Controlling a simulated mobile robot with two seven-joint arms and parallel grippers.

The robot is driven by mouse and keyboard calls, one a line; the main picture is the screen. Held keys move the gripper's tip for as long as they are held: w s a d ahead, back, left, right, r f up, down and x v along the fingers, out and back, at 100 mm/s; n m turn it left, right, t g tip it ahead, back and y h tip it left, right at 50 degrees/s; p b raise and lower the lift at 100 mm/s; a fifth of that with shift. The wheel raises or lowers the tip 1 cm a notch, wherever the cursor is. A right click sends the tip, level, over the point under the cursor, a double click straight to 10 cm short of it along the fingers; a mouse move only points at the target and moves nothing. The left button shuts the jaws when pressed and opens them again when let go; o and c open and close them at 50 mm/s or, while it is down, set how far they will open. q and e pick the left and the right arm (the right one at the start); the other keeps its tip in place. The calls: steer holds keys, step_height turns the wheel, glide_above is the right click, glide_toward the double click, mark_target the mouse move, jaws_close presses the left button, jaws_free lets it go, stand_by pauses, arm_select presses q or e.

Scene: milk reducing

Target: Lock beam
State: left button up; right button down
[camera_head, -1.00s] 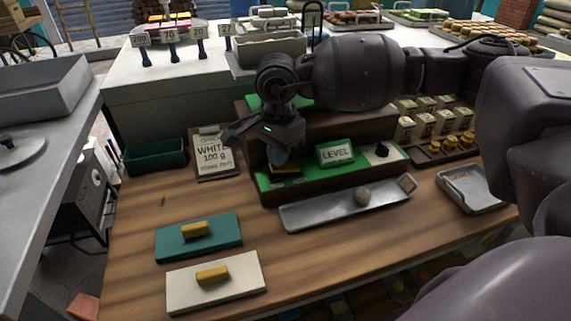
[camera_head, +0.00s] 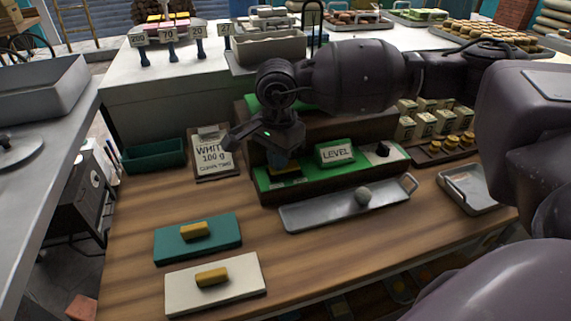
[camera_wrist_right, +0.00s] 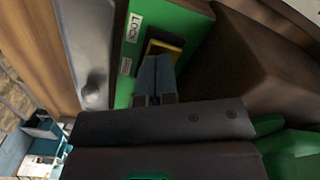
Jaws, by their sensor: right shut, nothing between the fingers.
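The beam device is a dark brown box with a green deck (camera_head: 322,172). A LEVEL sign (camera_head: 337,152) stands on the deck, and a black knob on a white plate (camera_head: 381,152) sits to its right. At the deck's left end is a yellow-edged black lock pad (camera_wrist_right: 177,44), beside a LOCK label (camera_wrist_right: 133,28) in the wrist view. My right gripper (camera_head: 279,160) is shut and empty, pointing down at this pad. In the wrist view its blue-grey fingertips (camera_wrist_right: 158,62) overlap the pad's near part; I cannot tell whether they touch it. My left gripper is not in view.
A metal tray (camera_head: 310,214) with a round stone lies in front of the device. A sign board (camera_head: 213,160) and green bin (camera_head: 153,155) stand left. Teal (camera_head: 220,240) and white (camera_head: 240,280) slabs bear yellow blocks. Another metal tray (camera_head: 485,198) lies right.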

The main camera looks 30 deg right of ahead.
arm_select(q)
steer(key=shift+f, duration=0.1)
arm_select(e)
steer(key=shift+f, duration=0.15)
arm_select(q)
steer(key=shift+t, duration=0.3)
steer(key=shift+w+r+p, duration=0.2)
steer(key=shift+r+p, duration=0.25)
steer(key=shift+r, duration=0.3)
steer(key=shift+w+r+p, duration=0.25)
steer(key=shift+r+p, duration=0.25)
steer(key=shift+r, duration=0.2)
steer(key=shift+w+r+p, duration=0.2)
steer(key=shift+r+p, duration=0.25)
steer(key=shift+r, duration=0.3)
arm_select(e)
steer(key=shift+r, duration=3.6)
